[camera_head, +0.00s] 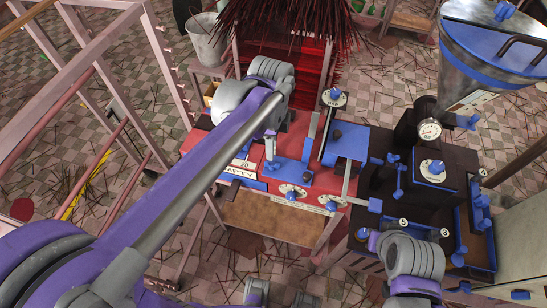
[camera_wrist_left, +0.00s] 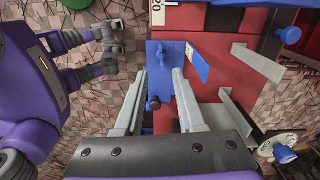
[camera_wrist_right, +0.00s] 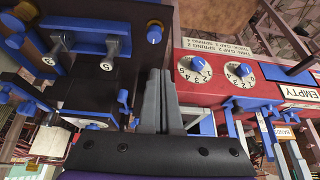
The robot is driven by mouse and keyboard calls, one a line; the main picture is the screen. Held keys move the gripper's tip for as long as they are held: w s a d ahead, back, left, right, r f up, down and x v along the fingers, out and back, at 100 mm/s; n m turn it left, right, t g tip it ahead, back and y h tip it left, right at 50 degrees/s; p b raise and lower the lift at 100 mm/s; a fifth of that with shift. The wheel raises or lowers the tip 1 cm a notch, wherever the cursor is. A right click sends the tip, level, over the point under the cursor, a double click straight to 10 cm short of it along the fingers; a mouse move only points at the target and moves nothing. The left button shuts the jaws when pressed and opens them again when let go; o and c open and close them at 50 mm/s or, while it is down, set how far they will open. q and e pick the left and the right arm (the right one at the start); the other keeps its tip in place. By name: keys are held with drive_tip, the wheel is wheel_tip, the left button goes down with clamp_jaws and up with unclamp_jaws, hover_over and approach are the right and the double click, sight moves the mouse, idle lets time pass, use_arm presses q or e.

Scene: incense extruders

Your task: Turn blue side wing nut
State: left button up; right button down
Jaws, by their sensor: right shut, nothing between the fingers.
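Several blue wing-shaped handles sit on the machines; I cannot tell which is the side wing nut. In the right wrist view one blue handle (camera_wrist_right: 123,98) is on the dark machine, just left of my right gripper (camera_wrist_right: 159,73). That gripper is shut and empty, its tips in front of the gap between the dark and red machines. In the head view its fingers are hidden behind its wrist. My left gripper (camera_head: 291,148) is open above a blue plate (camera_head: 291,178) on the red machine.
The dark machine (camera_head: 375,187) with a gauge (camera_head: 429,130) stands right of the red machine (camera_head: 333,219). White dials (camera_wrist_right: 192,69) line the red front. A large metal hopper (camera_head: 500,62) is at upper right. Thin sticks litter the tiled floor.

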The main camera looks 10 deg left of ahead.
sight(272, 163)
use_arm(q)
wheel_tip(272, 163, down, 8)
drive_tip(key=shift+w+f, duration=0.1)
drive_tip(key=shift+w, duration=0.05)
idle(0.3)
clamp_jaws()
